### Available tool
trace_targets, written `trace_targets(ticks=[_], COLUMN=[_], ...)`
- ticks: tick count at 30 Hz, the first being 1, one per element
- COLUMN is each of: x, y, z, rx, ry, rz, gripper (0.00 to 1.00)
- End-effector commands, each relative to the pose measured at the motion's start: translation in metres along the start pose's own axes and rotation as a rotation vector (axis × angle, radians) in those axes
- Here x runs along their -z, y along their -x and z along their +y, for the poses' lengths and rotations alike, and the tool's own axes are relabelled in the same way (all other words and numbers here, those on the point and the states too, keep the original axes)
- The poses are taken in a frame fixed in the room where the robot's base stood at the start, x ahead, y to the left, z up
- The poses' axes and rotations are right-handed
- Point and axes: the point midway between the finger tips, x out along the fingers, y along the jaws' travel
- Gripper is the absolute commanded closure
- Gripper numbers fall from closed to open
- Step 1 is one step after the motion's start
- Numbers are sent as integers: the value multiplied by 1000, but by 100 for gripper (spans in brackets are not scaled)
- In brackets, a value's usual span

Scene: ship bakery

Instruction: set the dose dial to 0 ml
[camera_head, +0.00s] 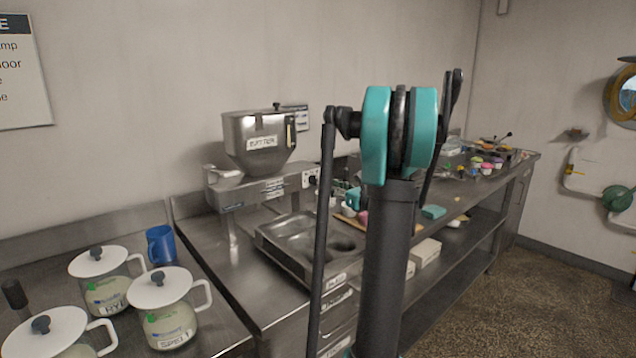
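A steel dosing machine (265,185) with a hopper (258,145) on top stands on the steel counter near the wall, left of my arm. The hopper carries a white label with dark lettering. A small dark dial on a pale plate (312,180), which looks like the dose dial, sits at the right end of the machine's body. Its markings and setting are too small to read. My raised arm, with its teal joint, stands right of the dial and does not cover it. I cannot make out my gripper; its fingers do not show.
White-lidded jars (168,306) and a blue mug (160,245) stand on the left counter. A steel tray with hollows (290,238) lies before the machine. Small colourful items (480,166) crowd the far counter. Open floor (520,300) lies at the right.

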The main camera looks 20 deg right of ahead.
Motion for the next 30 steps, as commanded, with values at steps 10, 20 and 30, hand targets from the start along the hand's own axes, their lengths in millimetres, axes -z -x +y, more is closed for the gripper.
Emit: trace_targets(ticks=[10, 20, 30], x=[0, 0, 0], y=[-60, -75, -75], z=[1, 0, 0], rx=[-2, 0, 0], ry=[0, 0, 0], rz=[0, 0, 0], gripper=[51, 51, 72])
